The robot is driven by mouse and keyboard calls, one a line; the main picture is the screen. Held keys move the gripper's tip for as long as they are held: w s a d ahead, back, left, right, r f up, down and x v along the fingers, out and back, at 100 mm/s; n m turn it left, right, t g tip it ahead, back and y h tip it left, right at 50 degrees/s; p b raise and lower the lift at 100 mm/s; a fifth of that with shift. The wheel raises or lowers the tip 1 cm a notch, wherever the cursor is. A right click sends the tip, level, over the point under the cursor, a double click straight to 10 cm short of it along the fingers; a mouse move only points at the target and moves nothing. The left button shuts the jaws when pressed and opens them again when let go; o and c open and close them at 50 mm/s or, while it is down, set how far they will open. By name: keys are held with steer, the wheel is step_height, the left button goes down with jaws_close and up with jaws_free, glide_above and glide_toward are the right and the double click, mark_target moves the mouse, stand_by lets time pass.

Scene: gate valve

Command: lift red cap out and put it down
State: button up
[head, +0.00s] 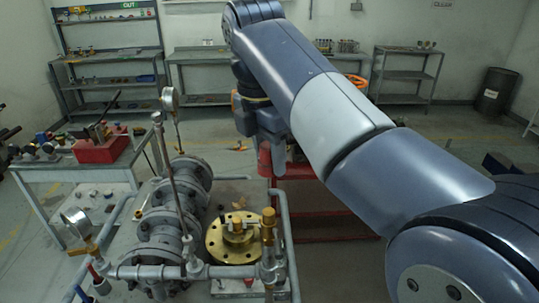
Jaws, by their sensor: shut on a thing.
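My gripper (280,152) points down beyond the right rail of the pipe stand, over a red stand. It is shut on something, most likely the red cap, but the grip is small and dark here. A red patch (264,160) shows just left of the fingers. I cannot tell whether it is the cap or part of the red stand behind. The brass flange (217,246) with a brass centre piece (238,228) lies on the pipe stand, left of and nearer than the gripper.
A grey flanged pipe (156,234) with gauges on tall stems (170,99) stands at left. A red stand (337,197) is behind the gripper. A side table (90,172) with a red box (100,149) is at far left. Shelves line the back wall; open floor lies right.

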steer(key=shift+r+p, duration=0.7)
steer(key=shift+r, duration=1)
